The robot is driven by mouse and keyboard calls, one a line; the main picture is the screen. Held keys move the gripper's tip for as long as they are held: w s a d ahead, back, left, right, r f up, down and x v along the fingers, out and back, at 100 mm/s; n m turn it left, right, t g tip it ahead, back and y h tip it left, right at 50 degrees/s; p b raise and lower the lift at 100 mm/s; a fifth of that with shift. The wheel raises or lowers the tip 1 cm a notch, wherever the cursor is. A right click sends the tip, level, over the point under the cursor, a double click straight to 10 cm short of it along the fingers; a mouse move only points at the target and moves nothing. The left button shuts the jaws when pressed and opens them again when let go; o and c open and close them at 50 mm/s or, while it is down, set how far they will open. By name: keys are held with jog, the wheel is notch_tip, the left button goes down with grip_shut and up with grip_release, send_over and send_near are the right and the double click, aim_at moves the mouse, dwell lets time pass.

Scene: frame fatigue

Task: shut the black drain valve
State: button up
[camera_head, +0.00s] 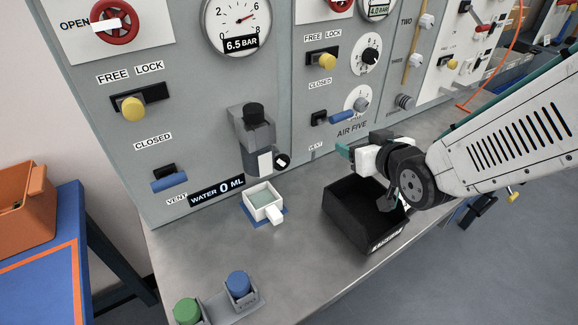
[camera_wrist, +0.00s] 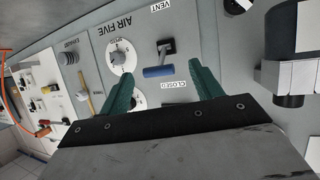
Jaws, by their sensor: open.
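The black drain valve (camera_head: 282,160) is a small round black knob with a white mark. It sits at the lower right of the grey filter unit (camera_head: 257,133) on the panel. In the wrist view, which is upside down, the drain valve (camera_wrist: 238,5) is partly cut by the top edge, right of the fingers. My gripper (camera_head: 345,152) is to the right of the valve and apart from it, above the black bin. In the wrist view my gripper (camera_wrist: 163,88) has its two green fingers spread, with nothing between them.
A white cup (camera_head: 262,203) stands below the filter unit. An open black bin (camera_head: 365,222) stands on the bench under my gripper. A blue vent lever (camera_head: 341,117) sticks out from the panel. Blue (camera_head: 238,284) and green (camera_head: 187,311) capped items stand at the front left.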

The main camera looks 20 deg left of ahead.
jog(key=s+a+f+n+y, duration=0.2)
jog(key=s+a+y, duration=0.35)
jog(key=a, duration=0.45)
send_near(284, 165)
jog(key=x, duration=0.2)
jog(key=shift+n+y, duration=0.4)
jog(key=shift+y, duration=0.05)
jog(key=x, duration=0.7)
jog(key=shift+w+f, duration=0.1)
jog(key=shift+f, duration=0.15)
jog(key=c, duration=1)
